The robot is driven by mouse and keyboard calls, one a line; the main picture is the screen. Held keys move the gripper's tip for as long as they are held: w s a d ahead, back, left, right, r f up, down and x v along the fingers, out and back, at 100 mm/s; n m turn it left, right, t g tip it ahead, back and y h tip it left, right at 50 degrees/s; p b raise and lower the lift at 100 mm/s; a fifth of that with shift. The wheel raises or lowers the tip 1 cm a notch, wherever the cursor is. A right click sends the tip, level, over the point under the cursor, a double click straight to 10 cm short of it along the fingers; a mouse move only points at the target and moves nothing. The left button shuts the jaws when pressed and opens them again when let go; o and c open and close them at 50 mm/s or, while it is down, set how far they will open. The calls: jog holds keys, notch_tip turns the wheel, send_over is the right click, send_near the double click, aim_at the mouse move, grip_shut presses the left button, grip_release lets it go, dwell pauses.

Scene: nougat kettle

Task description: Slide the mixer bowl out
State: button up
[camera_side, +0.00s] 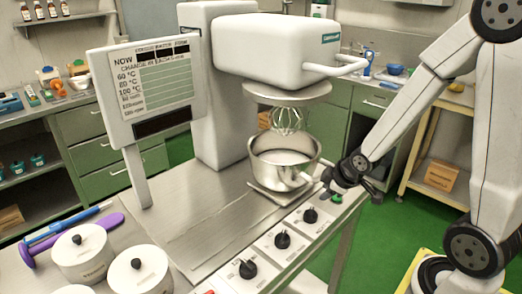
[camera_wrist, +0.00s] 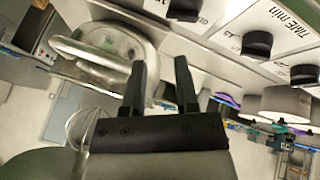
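The steel mixer bowl (camera_side: 262,166) stands upright on a small plate under the white mixer head (camera_side: 275,45). The wire whisk (camera_side: 288,119) hangs from the head, its lower end at or just inside the bowl's mouth. Pale contents show in the bowl. My gripper (camera_side: 330,181) is at the bowl's right front side, close to it; contact is unclear in the side view. In the wrist view, the bowl (camera_wrist: 118,38) and its curved handle (camera_wrist: 82,50) lie left of my two black fingers (camera_wrist: 162,62). The fingers are apart, with nothing visibly clamped between them.
Black knobs (camera_side: 282,240) line the counter's front edge, below the gripper. A control panel (camera_side: 152,88) stands left of the mixer. White lidded pots (camera_side: 80,256) sit front left. The steel counter (camera_side: 190,215) left of the bowl is bare.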

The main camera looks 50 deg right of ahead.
jog(key=d+n+t+y, duration=0.1)
jog(key=d+n+t, duration=0.7)
jog(key=n, duration=0.4)
jog(key=shift+s+d+n+t+y, duration=0.15)
jog(key=shift+s+n+t+y, duration=0.2)
jog(key=shift+t, duration=0.25)
jog(key=shift+f, duration=0.1)
jog(key=x, duration=0.7)
jog(key=shift+w, duration=0.4)
grip_shut()
dwell(1.1)
